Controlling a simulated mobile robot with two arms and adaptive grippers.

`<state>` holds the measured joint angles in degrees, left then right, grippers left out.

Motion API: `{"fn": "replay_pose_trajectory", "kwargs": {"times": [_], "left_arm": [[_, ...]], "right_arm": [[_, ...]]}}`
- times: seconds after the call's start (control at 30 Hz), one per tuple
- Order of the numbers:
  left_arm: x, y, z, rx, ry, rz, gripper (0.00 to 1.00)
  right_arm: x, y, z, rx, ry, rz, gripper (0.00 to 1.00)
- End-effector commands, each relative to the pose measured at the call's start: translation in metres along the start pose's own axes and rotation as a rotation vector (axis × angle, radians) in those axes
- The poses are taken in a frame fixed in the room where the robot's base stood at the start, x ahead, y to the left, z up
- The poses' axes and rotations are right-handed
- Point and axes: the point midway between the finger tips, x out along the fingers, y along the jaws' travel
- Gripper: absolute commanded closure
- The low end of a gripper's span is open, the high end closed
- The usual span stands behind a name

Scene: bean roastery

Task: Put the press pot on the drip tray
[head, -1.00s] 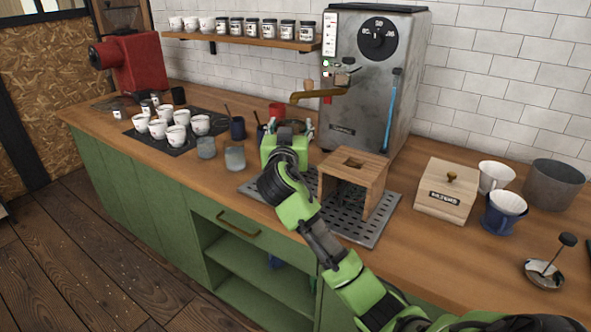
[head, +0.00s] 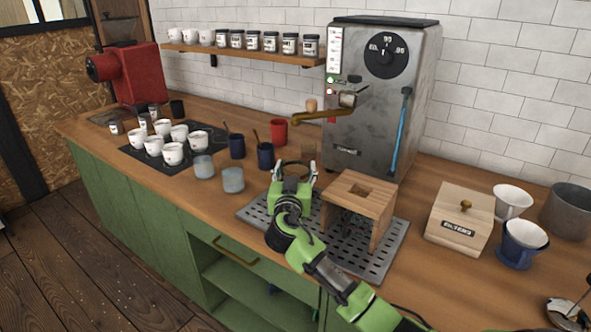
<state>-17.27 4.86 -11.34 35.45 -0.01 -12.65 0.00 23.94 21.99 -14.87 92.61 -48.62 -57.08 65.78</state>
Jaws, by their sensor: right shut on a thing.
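The drip tray (head: 256,214) is a dark perforated metal plate on the wooden counter, in front of the steel machine. My right gripper (head: 294,172) is above the tray's back left part, left of the wooden stand. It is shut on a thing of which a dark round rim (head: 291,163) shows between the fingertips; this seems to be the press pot. Its body is mostly hidden behind my gripper, so I cannot tell whether its base touches the tray. My left gripper is not in view.
A wooden stand (head: 375,207) occupies the tray's right half. Navy cups (head: 265,156), a red cup (head: 278,132) and grey cups (head: 232,180) stand left of and behind my gripper. A wooden box (head: 458,217) is to the right. The tray's front left part is bare.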

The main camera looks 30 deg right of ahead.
Motion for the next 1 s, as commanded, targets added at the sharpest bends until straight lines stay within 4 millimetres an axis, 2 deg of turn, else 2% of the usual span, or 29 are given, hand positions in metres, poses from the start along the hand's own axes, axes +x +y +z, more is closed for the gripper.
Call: {"fn": "replay_pose_trajectory", "kwargs": {"times": [0.03, 0.1, 0.33, 0.37, 0.57, 0.77, 0.87, 1.0], "left_arm": [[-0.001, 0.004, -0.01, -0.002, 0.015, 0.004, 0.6], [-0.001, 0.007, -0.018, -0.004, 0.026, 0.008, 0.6], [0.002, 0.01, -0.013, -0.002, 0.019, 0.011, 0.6], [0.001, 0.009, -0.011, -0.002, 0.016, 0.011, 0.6], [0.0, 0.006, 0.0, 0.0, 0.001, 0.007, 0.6], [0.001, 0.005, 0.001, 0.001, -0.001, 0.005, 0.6], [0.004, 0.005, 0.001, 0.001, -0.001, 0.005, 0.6], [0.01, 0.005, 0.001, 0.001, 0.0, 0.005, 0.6]], "right_arm": [[0.0, 0.0, 0.0, 0.0, 0.004, -0.001, 0.95], [0.0, 0.0, 0.001, 0.001, 0.005, -0.001, 0.95], [0.0, 0.0, 0.002, 0.002, 0.004, -0.001, 0.95], [0.0, 0.0, 0.003, 0.001, 0.001, 0.0, 0.38], [0.0, 0.0, 0.003, 0.001, 0.001, 0.0, 0.38], [-0.002, -0.001, 0.003, 0.001, 0.0, -0.001, 0.38], [-0.011, -0.001, 0.005, 0.002, -0.001, -0.002, 0.38], [-0.034, -0.002, 0.006, 0.004, -0.002, -0.004, 0.38]]}}
